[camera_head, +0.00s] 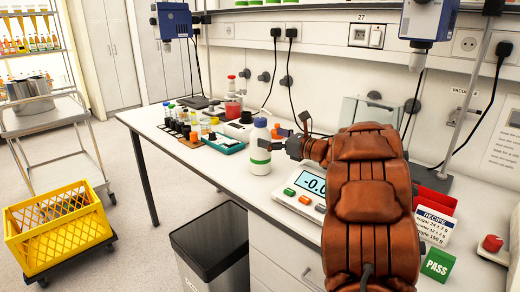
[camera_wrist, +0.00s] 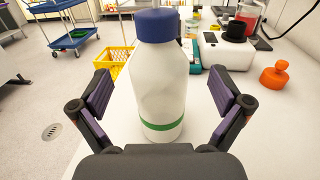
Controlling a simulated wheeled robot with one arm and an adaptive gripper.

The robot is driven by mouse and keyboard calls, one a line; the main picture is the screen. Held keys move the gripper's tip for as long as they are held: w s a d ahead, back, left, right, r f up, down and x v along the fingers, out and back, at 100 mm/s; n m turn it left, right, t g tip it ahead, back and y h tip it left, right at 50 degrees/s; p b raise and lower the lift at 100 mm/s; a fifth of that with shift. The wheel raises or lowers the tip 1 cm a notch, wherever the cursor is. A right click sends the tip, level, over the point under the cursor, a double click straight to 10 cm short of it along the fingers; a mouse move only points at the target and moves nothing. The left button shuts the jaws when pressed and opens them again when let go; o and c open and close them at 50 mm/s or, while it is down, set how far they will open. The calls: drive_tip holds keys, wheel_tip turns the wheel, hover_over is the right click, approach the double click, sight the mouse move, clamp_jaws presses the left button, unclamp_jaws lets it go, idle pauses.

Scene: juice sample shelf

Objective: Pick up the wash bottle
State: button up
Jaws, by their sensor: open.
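The wash bottle (camera_head: 260,150) looks to be the white bottle with a blue cap and a green band low on its side. It stands upright on the white bench, left of the scale, in the head view. In the wrist view the bottle (camera_wrist: 160,85) fills the middle, between the two fingers of my gripper (camera_wrist: 160,100). The fingers are spread, with a visible gap on each side of the bottle. In the head view my gripper (camera_head: 290,146) is just right of the bottle, and my arm hides part of the bench behind it.
A scale (camera_head: 302,194) stands close on the right. Behind are a teal device (camera_head: 224,143), a black-topped device (camera_wrist: 236,45), an orange stopper (camera_wrist: 274,74) and several small bottles. A yellow crate (camera_head: 58,228) and a dark bin (camera_head: 212,250) are on the floor. The bench's front edge is near the bottle.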

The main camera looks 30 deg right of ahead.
sight(260, 132)
drive_tip(key=x, duration=0.3)
drive_tip(key=shift+w+a+r+p, duration=0.1)
drive_tip(key=shift+w+r+p, duration=0.05)
drive_tip(key=shift+r+p, duration=0.2)
drive_tip(key=shift+w+a+f, duration=0.1)
drive_tip(key=shift+w, duration=0.25)
drive_tip(key=shift+c, duration=0.4)
drive_tip(key=c, duration=1.8)
